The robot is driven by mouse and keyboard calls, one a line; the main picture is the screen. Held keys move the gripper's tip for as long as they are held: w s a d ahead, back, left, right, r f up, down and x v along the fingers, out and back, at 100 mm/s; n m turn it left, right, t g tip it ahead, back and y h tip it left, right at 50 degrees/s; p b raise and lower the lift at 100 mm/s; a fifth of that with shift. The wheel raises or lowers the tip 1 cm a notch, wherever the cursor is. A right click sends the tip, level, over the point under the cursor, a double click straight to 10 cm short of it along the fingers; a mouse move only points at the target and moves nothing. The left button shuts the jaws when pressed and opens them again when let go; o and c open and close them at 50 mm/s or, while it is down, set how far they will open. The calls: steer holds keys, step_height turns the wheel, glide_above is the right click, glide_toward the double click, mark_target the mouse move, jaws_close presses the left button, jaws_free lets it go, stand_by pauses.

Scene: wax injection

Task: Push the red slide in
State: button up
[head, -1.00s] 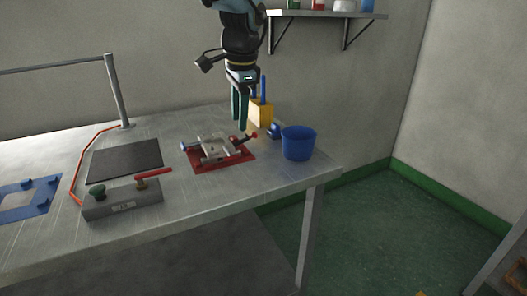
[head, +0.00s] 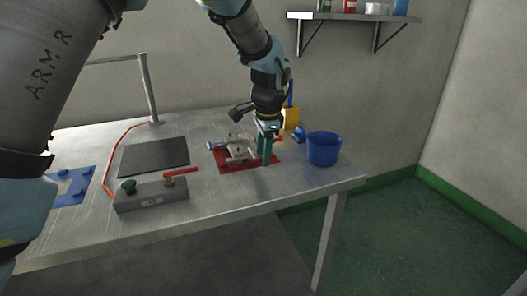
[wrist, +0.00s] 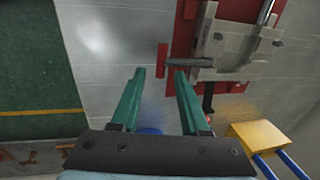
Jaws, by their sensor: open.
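The metal fixture (head: 238,148) sits on a red base plate (head: 236,168) near the right end of the table. In the wrist view a red crossbar (wrist: 162,60), apparently the red slide, sits on the end of a grey rod (wrist: 190,62) sticking out of the fixture (wrist: 236,46). My gripper (head: 265,160) is open and empty at the right front of the fixture. In the wrist view my green fingertips (wrist: 160,72) are on either side of the crossbar's lower end. I cannot tell whether they touch it. In the head view I cannot make out the crossbar.
A blue bucket (head: 324,150) stands right of the fixture, near the table corner. A yellow block (head: 291,118) with blue rods (wrist: 276,160) is behind it. A grey box (head: 150,197) with a red lever (head: 181,170) and a dark mat (head: 153,157) lie to the left.

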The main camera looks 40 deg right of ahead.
steer(key=shift+c, duration=0.2)
jaws_close()
